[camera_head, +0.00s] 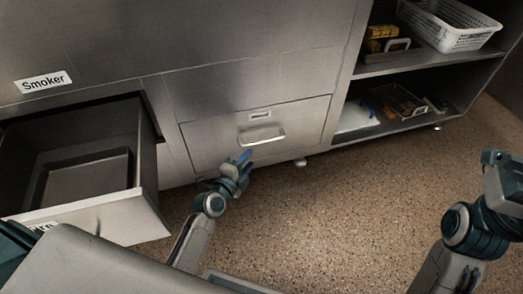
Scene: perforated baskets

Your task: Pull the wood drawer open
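A closed metal drawer (220,135) with a bar handle (262,136) and a small label holder is set in the cabinet front. To its left, another drawer (152,190) stands pulled out, with a dark tray inside; its front label is partly hidden by my body and cannot be read. I cannot tell by label which is the wood drawer. My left gripper (240,160) is just below and left of the closed drawer's handle, seemingly apart from it. Its fingers are small and overlapping, so their opening is unclear. My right arm is at the right edge; its gripper does not show.
A "Smoker" label (43,82) is on the panel above the open drawer. At the right, open shelves hold a white perforated basket (452,24), yellow items (381,38) and a dark wire basket (402,101). The speckled floor (330,215) in front is clear.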

